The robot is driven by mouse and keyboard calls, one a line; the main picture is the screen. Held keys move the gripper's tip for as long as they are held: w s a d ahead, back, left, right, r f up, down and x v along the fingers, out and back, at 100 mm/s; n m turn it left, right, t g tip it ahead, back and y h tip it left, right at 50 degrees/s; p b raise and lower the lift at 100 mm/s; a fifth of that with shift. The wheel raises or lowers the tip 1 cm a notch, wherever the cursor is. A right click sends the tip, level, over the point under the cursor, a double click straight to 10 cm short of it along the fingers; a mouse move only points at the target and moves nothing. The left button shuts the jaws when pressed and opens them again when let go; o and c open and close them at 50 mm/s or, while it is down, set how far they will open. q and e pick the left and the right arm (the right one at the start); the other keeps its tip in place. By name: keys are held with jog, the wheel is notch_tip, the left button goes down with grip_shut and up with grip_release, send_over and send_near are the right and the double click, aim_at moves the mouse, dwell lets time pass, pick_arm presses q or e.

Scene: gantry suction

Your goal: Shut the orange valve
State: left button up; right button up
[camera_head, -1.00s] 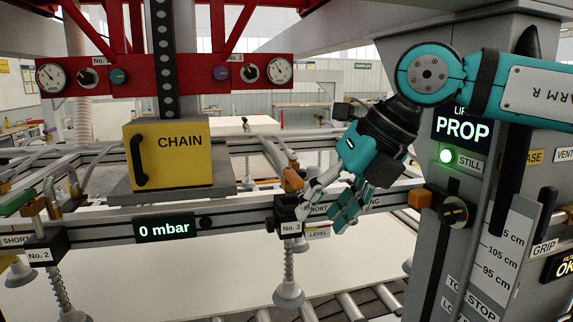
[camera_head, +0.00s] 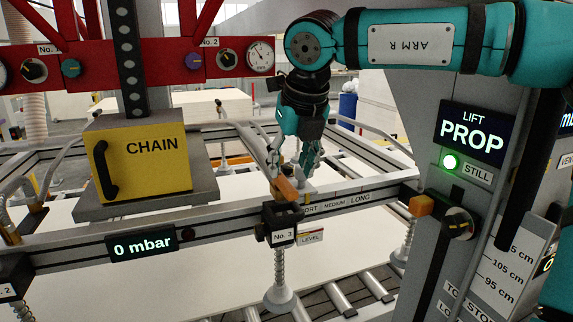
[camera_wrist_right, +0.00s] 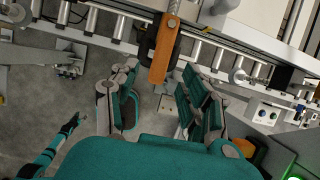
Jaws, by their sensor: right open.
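The orange valve (camera_head: 284,188) is a short orange lever on top of the black No. 3 block (camera_head: 283,216) on the grey beam. In the right wrist view the orange valve lever (camera_wrist_right: 165,48) points down between my fingers' tips. My right gripper (camera_head: 292,160) is open and hangs just above and behind the lever in the head view. In the right wrist view the right gripper (camera_wrist_right: 155,95) has its fingers apart on either side of the lever's end, with no clear contact. My left gripper is not clearly in the head view.
A yellow CHAIN box (camera_head: 140,160) stands left of the valve, with a 0 mbar display (camera_head: 143,246) below on the beam. A grey column with the PROP display (camera_head: 472,135) stands right. A suction cup (camera_head: 279,298) hangs under the No. 3 block.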

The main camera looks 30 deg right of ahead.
aim_at(287, 184)
jog(key=x, duration=0.2)
jog(key=shift+w+d+f, duration=0.1)
jog(key=shift+w+f, duration=0.05)
jog(key=shift+f, duration=0.05)
jog(key=shift+p+x, duration=0.5)
jog(key=shift+x, duration=0.65)
pick_arm(q)
jog(key=shift+w+r, duration=0.3)
jog(key=shift+r, duration=0.2)
jog(key=shift+w+r, duration=0.25)
jog(key=shift+r, duration=0.25)
pick_arm(e)
grip_shut()
